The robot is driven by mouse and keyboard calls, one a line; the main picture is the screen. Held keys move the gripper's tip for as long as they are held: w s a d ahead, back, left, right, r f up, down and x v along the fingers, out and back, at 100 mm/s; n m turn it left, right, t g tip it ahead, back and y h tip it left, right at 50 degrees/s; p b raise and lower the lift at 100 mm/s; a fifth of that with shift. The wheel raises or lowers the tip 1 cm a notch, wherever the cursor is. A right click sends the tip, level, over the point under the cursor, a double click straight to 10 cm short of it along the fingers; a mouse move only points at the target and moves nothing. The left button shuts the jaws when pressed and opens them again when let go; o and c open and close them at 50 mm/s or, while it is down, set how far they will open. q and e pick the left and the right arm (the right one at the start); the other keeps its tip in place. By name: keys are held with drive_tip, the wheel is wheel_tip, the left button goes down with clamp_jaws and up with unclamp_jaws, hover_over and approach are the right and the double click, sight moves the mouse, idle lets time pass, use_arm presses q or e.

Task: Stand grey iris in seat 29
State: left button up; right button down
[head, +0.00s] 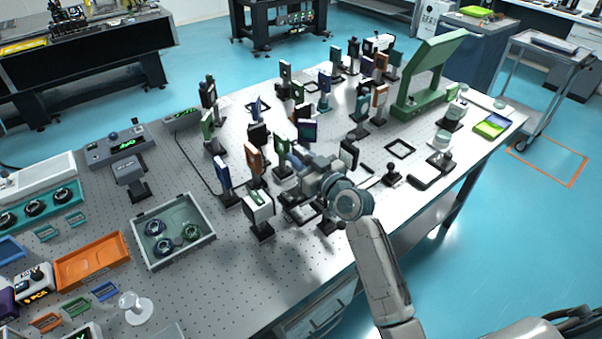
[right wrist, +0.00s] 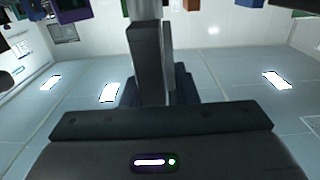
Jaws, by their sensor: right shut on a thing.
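My right gripper (head: 298,188) reaches over the middle of the optical table from the lower right, low among the standing mounts. In the right wrist view its jaws (right wrist: 163,65) are shut on a pale grey post (right wrist: 146,9), of which only a short piece shows. The rest of the held part is hidden, so I cannot tell whether it is the grey iris. No seat number is readable. My left gripper is out of view.
Upright mounts crowd around the gripper: a white-faced one (head: 258,207), a blue one (head: 223,178) and a brown one (head: 254,160) to its left, a black one (head: 348,155) to its right. A tall green frame (head: 432,75) stands at the back right. A grey tray (head: 206,252) lies front left.

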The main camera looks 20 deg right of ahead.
drive_tip(key=shift+f, duration=3)
drive_tip(key=shift+f+b, duration=0.15)
drive_tip(key=shift+b, duration=0.2)
drive_tip(key=c, duration=1.1)
unclamp_jaws()
drive_tip(key=shift+r+p, duration=0.2)
drive_tip(key=shift+p, duration=0.15)
drive_tip(key=shift+b+v, duration=1.6)
drive_tip(key=shift+v, duration=4.4)
